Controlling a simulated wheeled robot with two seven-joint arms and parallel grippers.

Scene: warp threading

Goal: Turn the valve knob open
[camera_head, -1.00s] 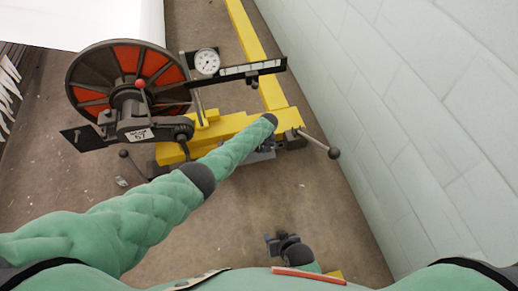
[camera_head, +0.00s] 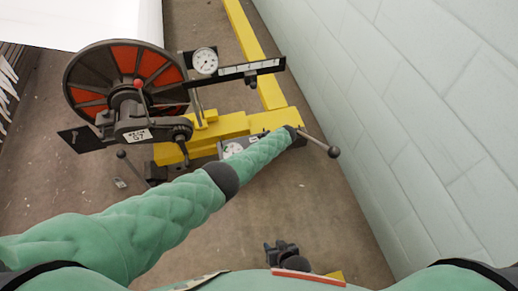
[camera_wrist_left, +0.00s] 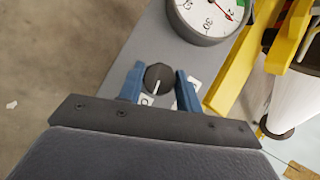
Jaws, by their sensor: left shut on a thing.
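The valve knob (camera_wrist_left: 158,79) is a small black round knob with a white pointer line, on a grey panel (camera_wrist_left: 160,38) in the left wrist view. My left gripper (camera_wrist_left: 160,74) has its blue fingers on both sides of the knob and is shut on it. In the head view my left forearm hides the knob and that gripper. My right gripper (camera_head: 281,252) hangs at the bottom of the head view, away from the machine; its jaw opening is unclear.
A round gauge (camera_wrist_left: 209,14) sits on the panel beyond the knob. A reel with red segments (camera_head: 120,78) stands at left on a yellow frame (camera_head: 225,124). A lever with a ball end (camera_head: 333,151) sticks out at right, near the pale block wall (camera_head: 430,120).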

